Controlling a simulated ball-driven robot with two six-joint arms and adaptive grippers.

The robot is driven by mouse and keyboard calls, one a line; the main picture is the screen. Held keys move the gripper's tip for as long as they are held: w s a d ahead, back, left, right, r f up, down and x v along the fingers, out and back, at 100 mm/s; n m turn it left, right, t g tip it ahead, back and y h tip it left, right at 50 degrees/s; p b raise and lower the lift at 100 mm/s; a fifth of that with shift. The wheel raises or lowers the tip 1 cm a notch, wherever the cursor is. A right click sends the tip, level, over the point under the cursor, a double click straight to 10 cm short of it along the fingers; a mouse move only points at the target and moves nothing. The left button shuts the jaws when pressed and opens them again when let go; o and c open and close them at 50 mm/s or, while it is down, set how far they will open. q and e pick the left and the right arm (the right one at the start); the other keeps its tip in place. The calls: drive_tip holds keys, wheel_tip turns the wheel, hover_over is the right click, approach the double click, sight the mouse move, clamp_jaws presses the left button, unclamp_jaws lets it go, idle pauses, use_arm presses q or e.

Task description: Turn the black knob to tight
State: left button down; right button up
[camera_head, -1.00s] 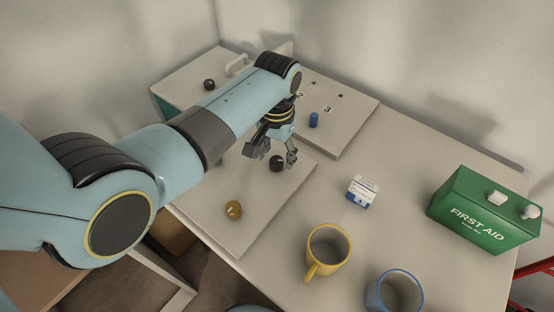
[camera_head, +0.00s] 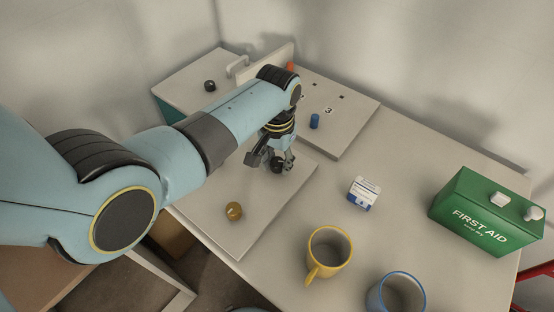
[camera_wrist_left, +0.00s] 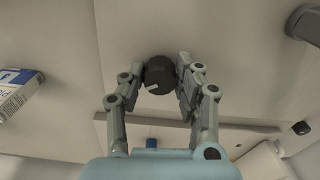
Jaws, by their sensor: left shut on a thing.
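The black knob (camera_head: 277,165) sits on a pale board (camera_head: 245,236) on the table. It also shows in the left wrist view (camera_wrist_left: 159,73), round, with a light pointer mark toward its lower left. My left gripper (camera_head: 272,162) reaches down over the knob and is shut on it, with a finger on each side, as the left wrist view (camera_wrist_left: 158,80) also shows. The fingers hide part of the knob in the head view. No tight mark can be read beside it. My right gripper is not in view.
A brown knob (camera_head: 233,211) sits on the same board. A blue peg (camera_head: 315,121) stands on a numbered board behind. A small carton (camera_head: 363,193), yellow mug (camera_head: 328,252), blue-rimmed mug (camera_head: 396,293) and green first aid box (camera_head: 485,212) stand to the right.

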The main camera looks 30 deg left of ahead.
use_arm(q)
drive_tip(key=shift+r+m+p, duration=0.15)
drive_tip(key=shift+m+p, duration=0.7)
drive_tip(key=shift+m, duration=0.25)
drive_tip(key=m+p, duration=0.1)
drive_tip(key=m, duration=0.1)
drive_tip(key=shift+m, duration=0.3)
drive_tip(key=m+p, duration=0.1)
drive_tip(key=m, duration=0.1)
drive_tip(key=shift+m+p, duration=0.3)
drive_tip(key=m+p, duration=0.1)
drive_tip(key=m, duration=0.2)
drive_tip(key=shift+m, duration=0.3)
drive_tip(key=m+p, duration=0.1)
drive_tip(key=m, duration=0.5)
drive_tip(key=shift+w, duration=0.2)
drive_tip(key=m, duration=0.4)
drive_tip(key=shift+p, duration=0.35)
drive_tip(key=shift+w+m, duration=0.1)
drive_tip(key=shift+m, duration=1.7)
